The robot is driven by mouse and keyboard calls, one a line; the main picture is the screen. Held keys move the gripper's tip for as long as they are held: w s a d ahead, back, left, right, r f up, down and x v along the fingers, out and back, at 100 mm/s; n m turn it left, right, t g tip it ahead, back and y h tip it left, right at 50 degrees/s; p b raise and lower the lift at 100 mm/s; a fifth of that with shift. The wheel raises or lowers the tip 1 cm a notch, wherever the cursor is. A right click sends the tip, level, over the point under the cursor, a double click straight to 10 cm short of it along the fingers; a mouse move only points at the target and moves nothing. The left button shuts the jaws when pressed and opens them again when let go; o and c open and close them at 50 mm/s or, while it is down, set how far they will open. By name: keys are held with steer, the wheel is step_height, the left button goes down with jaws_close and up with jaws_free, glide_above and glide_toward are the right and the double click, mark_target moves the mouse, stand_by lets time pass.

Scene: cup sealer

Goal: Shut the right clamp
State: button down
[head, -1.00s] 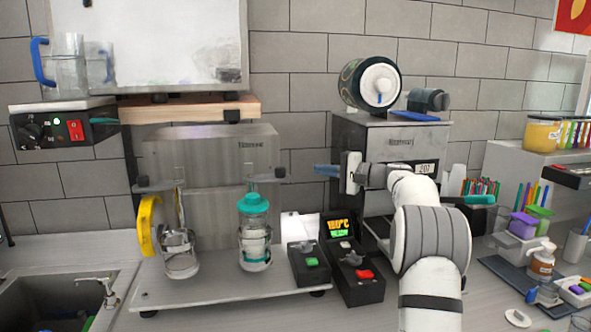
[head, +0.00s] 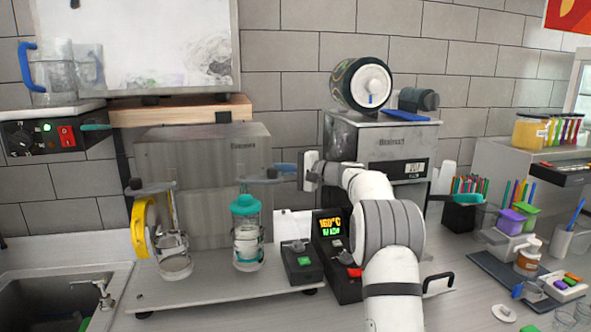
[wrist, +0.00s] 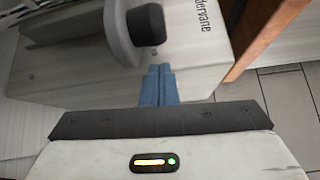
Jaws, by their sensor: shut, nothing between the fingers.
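The sealer (head: 205,190) has a steel back body and two clamps. The right clamp (head: 257,180) has a grey arm and a dark knob, above a clear cup with a teal lid (head: 247,205). In the wrist view the clamp's black knob (wrist: 146,25) and round grey part show at the top. My gripper (head: 284,168) has blue fingers, pressed together and empty. They are just right of the right clamp's knob in the head view. In the wrist view the fingers (wrist: 158,85) end just short of the knob; contact cannot be told.
Two black control boxes, one with a display (head: 331,228), stand right of the sealer. A metal machine (head: 400,150) stands behind my arm. A sink (head: 60,295) is at front left.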

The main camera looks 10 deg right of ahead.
steer(key=shift+s+a+r+b, duration=0.1)
steer(key=shift+s+a+b, duration=0.15)
steer(key=shift+s, duration=0.3)
steer(key=shift+s+a+b, duration=0.1)
steer(key=shift+s+b, duration=0.2)
steer(key=shift+s, duration=0.25)
steer(key=shift+s+a+t+b, duration=0.15)
steer(key=shift+t+b, duration=0.15)
steer(key=shift+b, duration=0.4)
steer(key=shift+s+m+h+b, duration=0.2)
steer(key=shift+m+h+b, duration=0.1)
steer(key=shift+h+b, duration=0.15)
steer(key=shift+t+b, duration=0.3)
steer(key=shift+b, duration=0.1)
